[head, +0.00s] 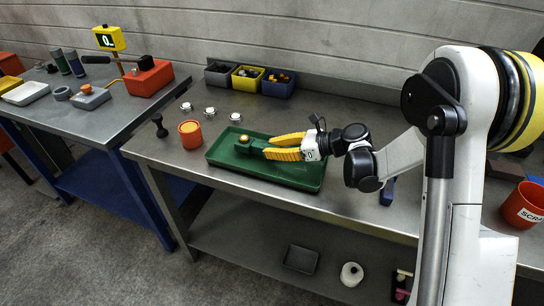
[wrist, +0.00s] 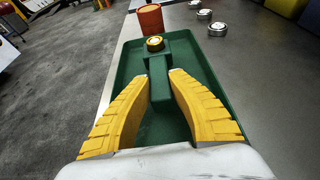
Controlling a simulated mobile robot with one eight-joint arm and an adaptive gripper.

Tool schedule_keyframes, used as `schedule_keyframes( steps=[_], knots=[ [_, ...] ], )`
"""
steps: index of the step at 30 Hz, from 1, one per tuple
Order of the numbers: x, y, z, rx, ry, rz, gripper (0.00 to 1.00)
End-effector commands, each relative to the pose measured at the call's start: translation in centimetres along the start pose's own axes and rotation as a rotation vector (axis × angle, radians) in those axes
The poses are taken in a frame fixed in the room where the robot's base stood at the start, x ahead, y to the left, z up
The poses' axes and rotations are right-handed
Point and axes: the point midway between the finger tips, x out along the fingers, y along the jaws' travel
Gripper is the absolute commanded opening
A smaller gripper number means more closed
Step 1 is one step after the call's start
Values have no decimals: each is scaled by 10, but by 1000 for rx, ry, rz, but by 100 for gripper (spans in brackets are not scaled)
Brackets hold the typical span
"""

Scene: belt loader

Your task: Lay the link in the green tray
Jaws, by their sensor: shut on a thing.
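The green tray (head: 309,180) lies on the steel bench, and its rim also shows in the wrist view (wrist: 115,90). The link (wrist: 160,86) looks dark green, with a block-like far end topped by a round yellow piece and a narrower bar towards me. In the head view the link (head: 244,148) is over the left part of the tray. My gripper (head: 266,147) reaches in from the right, its yellow fingers shut on the link's bar; they also show in the wrist view (wrist: 160,76). I cannot tell whether the link touches the tray floor.
An orange cup (head: 190,135) and a black knobbed piece (head: 159,125) stand left of the tray. Three small metal discs (head: 210,112) lie behind it. Grey, yellow and blue bins (head: 278,88) stand at the back. A red scrap bin (head: 522,207) is at the right.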

Motion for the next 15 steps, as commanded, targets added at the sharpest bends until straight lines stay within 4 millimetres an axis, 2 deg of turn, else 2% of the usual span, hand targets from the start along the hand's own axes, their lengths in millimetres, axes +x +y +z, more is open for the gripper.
schedule_keyframes(
  steps=[1, 3, 9, 10, 11, 12, 15],
  knots=[
    [5, 0, -12, 0, -1, 0, 0],
    [8, 0, -20, 0, -1, 0, 0],
    [8, 0, -20, 0, -1, 0, 0],
    [8, 0, -21, 0, 1, 0, 26],
    [8, 0, -21, 0, 1, 0, 35],
    [8, 0, -21, 0, 1, 0, 41],
    [8, 0, -20, 0, 1, 0, 41]
  ],
)
